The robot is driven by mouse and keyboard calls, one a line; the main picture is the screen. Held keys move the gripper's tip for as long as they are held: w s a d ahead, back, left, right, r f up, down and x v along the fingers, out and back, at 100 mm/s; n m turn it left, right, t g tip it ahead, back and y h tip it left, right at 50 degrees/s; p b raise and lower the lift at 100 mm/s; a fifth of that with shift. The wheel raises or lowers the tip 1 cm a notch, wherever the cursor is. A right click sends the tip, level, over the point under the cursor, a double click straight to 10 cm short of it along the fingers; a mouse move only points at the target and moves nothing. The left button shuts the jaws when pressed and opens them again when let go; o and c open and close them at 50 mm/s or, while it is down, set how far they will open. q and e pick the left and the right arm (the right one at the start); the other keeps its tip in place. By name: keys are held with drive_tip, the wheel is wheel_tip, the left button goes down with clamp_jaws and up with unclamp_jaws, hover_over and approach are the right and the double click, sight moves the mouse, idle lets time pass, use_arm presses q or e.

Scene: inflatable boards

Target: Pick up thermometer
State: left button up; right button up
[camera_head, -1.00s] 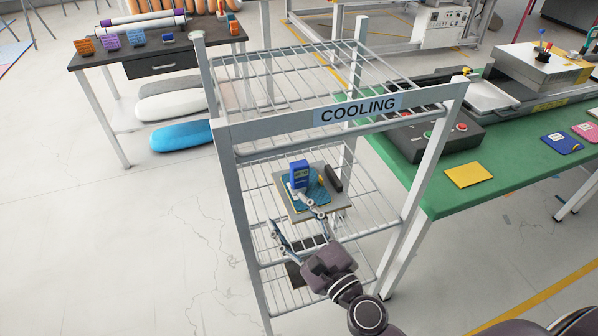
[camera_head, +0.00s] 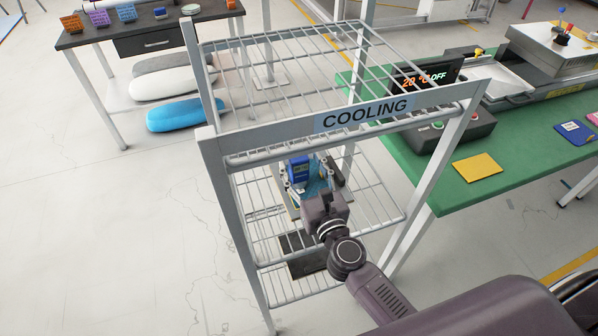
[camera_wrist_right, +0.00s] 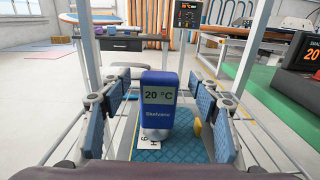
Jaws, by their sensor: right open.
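The thermometer (camera_head: 299,170) is a small blue upright device on a middle shelf of the cooling rack. In the right wrist view the thermometer (camera_wrist_right: 158,103) faces me, its display reads 20 °C, and it stands on a blue quilted patch (camera_wrist_right: 180,150). My right gripper (camera_head: 306,188) reaches into the rack at the thermometer. In the wrist view my right gripper (camera_wrist_right: 155,110) is open, with one blue-padded finger on each side of the thermometer and gaps between. The gripper partly hides the thermometer's base in the head view. My left gripper is not in view.
The white wire rack (camera_head: 262,155) has a COOLING sign (camera_head: 366,113) on its front bar, and posts and an upper shelf around my arm. A green table (camera_head: 440,190) stands close on the right.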

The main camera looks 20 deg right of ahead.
drive_tip(key=shift+w, duration=0.75)
drive_tip(key=shift+w+a, duration=0.1)
drive_tip(key=shift+w, duration=0.3)
drive_tip(key=c, duration=1.2)
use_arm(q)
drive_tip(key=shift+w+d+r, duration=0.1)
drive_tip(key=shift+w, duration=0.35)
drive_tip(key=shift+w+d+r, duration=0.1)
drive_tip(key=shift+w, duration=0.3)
use_arm(e)
clamp_jaws()
